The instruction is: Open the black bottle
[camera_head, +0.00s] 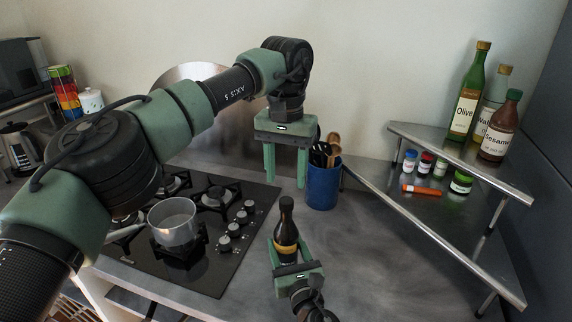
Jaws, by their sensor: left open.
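The black bottle (286,232) has a dark neck and cap and a yellowish label low on its body. It stands upright near the front of the grey counter. My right gripper (288,250) comes from the bottom with a finger on each side of the bottle's lower body and appears shut on it. My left gripper (286,180) points down, open and empty. In the picture its fingers are above the cap, apart from it.
A blue utensil holder (322,186) stands just right of my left gripper. A black hob (190,230) with a pot (173,221) is at left. A metal corner shelf (420,205) at right carries several bottles and small jars. The counter right of the bottle is clear.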

